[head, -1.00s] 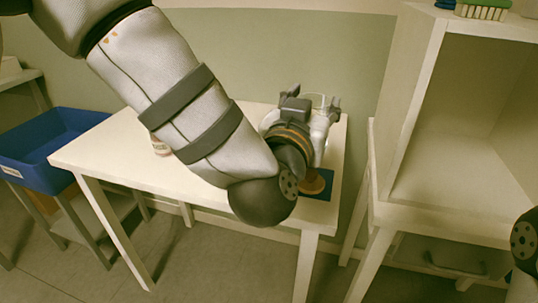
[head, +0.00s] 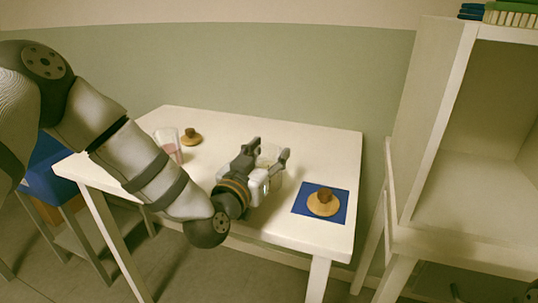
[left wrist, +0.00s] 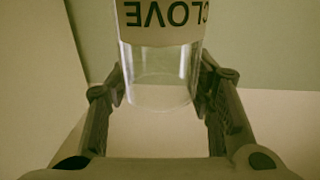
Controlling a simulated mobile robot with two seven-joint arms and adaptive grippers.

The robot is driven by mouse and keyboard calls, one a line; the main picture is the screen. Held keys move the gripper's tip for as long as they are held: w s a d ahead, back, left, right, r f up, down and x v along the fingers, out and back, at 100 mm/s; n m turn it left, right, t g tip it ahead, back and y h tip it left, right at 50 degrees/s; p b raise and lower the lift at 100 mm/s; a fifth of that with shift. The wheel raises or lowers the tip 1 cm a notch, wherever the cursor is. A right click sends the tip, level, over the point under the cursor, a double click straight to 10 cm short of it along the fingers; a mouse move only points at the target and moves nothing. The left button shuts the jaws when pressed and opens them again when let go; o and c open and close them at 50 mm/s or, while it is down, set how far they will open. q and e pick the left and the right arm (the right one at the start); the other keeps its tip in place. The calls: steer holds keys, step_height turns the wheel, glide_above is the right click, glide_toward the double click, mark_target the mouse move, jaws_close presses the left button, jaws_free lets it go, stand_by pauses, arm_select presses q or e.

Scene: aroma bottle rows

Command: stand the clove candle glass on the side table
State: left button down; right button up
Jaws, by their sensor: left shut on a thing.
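My left gripper (head: 268,152) is shut on the clove candle glass (left wrist: 160,65), a clear glass with a pale label reading CLOVE upside down in the left wrist view. In the head view the glass (head: 268,162) is mostly hidden behind the fingers. The gripper is over the middle of a white table (head: 290,245), left of a blue mat. I cannot tell whether the glass touches the tabletop. My right gripper is not in view.
A round wooden lid with a knob (head: 323,205) lies on the blue mat (head: 340,215). Another glass (head: 168,146) and another knobbed lid (head: 191,138) are at the table's left. A pale open shelf (head: 470,210) stands right; a blue bin (head: 45,175) is left.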

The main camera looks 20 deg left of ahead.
arm_select(q)
steer(key=shift+r, duration=0.25)
steer(key=shift+f, duration=0.15)
steer(key=c, duration=0.8)
jaws_free()
steer(key=shift+f, duration=0.1)
steer(key=shift+o, duration=0.2)
steer(key=shift+r, duration=0.2)
steer(key=shift+s, duration=0.35)
steer(key=s, duration=0.3)
steer(key=s+a, duration=0.1)
steer(key=s, duration=0.3)
steer(key=s+p, duration=0.1)
steer(key=s, duration=0.3)
steer(key=shift+s+a, duration=0.15)
steer(key=shift+s, duration=0.05)
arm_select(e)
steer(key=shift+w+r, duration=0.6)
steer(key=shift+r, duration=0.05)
